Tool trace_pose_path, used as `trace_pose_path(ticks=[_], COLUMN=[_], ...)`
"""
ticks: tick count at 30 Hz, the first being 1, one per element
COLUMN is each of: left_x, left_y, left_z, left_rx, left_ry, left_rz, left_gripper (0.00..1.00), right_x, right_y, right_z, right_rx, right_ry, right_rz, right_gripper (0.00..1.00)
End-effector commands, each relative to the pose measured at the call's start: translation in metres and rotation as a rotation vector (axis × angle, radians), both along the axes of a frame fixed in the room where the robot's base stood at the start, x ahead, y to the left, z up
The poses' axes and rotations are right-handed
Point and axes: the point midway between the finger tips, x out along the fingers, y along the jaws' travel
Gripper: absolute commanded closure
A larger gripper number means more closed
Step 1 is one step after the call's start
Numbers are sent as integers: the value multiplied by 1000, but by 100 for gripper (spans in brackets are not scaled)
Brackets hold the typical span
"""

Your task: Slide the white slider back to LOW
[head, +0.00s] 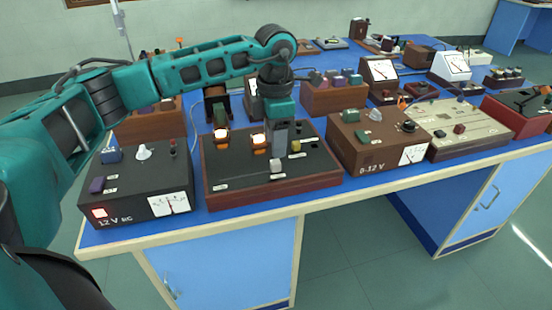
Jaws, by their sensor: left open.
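My left gripper (277,148) points straight down over a dark panel in a brown wooden frame (233,183). Its fingers are open, close above the panel's middle. A small whitish block (276,166), which looks like the white slider, sits just below and in front of the fingertips. I cannot tell whether the fingers touch it or stand around it. Pale labels lie near it, too small to read. Two lit orange-white lamps stand at the panel's back, to the gripper's left. My right gripper is not in view.
A black 12 V box (140,185) with a white knob stands left of the panel. A brown 0-12 V box (375,140) stands close on its right. More instruments crowd the blue bench behind. A narrow bare strip runs along the front edge (330,195).

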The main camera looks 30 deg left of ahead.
Motion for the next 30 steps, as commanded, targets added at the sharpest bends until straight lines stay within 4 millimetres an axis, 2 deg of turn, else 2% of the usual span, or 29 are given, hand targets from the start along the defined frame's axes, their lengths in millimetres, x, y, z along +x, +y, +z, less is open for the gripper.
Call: trace_pose_path(ticks=[3, 9, 14, 21, 30], left_x=[0, 0, 0, 0, 0], left_y=[0, 0, -1, -1, -1], left_z=[-25, -50, -57, -57, -57], left_rx=[1, -1, -1, -1, -1], left_ry=[2, 0, -2, -2, -2], left_rz=[1, 1, 0, 0, 0], left_gripper=[51, 51, 51, 51, 79], right_x=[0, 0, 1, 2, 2], right_y=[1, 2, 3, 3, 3], right_z=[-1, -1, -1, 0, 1], right_rx=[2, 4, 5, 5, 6], right_ry=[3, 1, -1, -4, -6], right_rz=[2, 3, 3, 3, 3], right_gripper=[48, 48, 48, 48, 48])
